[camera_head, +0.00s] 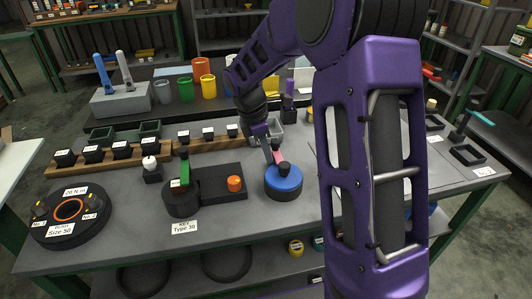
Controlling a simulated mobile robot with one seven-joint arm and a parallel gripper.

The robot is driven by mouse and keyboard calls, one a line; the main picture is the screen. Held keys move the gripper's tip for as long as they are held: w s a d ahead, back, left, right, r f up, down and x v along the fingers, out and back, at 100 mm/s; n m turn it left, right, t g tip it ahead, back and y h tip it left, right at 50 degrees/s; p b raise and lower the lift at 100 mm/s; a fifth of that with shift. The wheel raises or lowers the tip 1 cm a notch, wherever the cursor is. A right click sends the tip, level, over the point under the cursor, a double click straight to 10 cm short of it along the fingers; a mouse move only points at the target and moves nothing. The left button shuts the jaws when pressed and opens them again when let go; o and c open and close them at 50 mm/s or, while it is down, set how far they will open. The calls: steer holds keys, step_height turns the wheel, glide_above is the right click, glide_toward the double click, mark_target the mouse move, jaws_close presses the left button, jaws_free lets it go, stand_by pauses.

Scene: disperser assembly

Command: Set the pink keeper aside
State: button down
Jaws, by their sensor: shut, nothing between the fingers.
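The pink keeper (278,156) is a small pink piece that stands above a dark knob on the blue-topped round unit (284,183), right of centre on the workbench. My gripper (268,153) points down at the upper left side of the pink keeper, very close to it. Its fingers are shut with nothing held. I cannot tell whether they touch the keeper. The keeper's lower end merges with the dark knob, so how it sits there is unclear.
Left of the unit are a black tray (218,195) with an orange knob and a black cylinder with a green handle (183,173). A round black fixture (70,213) sits far left. Labelled blocks and coloured cups stand behind. My purple arm covers the right side.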

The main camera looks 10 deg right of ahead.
steer(key=shift+s+d+n+p, duration=0.25)
steer(key=shift+d+n+p, duration=0.1)
steer(key=shift+n+p, duration=0.65)
steer(key=n+p, duration=0.1)
steer(key=d+n+t+p, duration=0.1)
steer(key=shift+s+d+r+n+p, duration=0.1)
steer(key=shift+s+r+n+p, duration=0.15)
steer(key=shift+n+p, duration=0.15)
steer(key=shift+d+f+p, duration=0.2)
steer(key=shift+d+p, duration=0.75)
steer(key=shift+p, duration=0.3)
steer(key=n, duration=0.1)
steer(key=d+n, duration=0.1)
steer(key=n, duration=0.1)
steer(key=shift+t+y, duration=0.3)
steer(key=shift+t, duration=0.1)
steer(key=n, duration=0.1)
steer(key=d+n, duration=0.1)
steer(key=n, duration=0.1)
steer(key=w+n, duration=0.1)
steer(key=shift+d+f+n+t+y, duration=0.1)
steer(key=shift+d+n+t+y, duration=0.2)
steer(key=shift+y, duration=0.1)
steer(key=shift+w+d, duration=0.3)
steer(key=shift+w, duration=0.05)
steer(key=shift+w+d, duration=0.1)
